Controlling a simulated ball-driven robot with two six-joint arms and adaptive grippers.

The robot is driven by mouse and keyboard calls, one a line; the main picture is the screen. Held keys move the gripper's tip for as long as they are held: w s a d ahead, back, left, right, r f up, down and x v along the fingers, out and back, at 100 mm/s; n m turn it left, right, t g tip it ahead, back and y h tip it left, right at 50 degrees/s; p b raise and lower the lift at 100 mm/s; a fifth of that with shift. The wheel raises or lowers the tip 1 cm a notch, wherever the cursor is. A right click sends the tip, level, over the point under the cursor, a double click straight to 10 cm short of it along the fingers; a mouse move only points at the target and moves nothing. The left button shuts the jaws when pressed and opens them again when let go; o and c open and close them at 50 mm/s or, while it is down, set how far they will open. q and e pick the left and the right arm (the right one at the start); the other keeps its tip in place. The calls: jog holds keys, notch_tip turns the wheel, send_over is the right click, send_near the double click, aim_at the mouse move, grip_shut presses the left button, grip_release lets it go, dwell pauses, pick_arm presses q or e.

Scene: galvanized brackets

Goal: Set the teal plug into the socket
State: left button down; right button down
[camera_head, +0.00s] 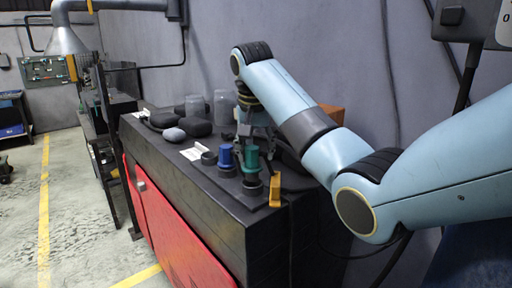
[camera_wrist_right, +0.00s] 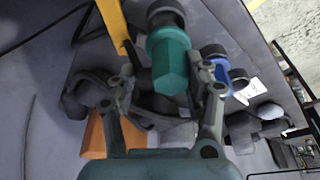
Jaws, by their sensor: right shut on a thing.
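The teal plug (camera_head: 251,160) is upright over the dark round socket (camera_head: 252,187) near the front right of the dark bench top. The wrist view shows the teal plug (camera_wrist_right: 171,68) between the fingers, its wide end toward the dark socket (camera_wrist_right: 165,14). My right gripper (camera_wrist_right: 165,85) is shut on the plug. My left gripper is not in view.
A yellow upright piece (camera_head: 275,190) stands close to the right. Clear jars (camera_head: 222,105), dark rounded lumps (camera_head: 195,128) and an orange box (camera_head: 331,111) sit farther back.

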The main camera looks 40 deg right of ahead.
jog(key=shift+f, duration=1.5)
jog(key=shift+c, duration=2.4)
grip_release()
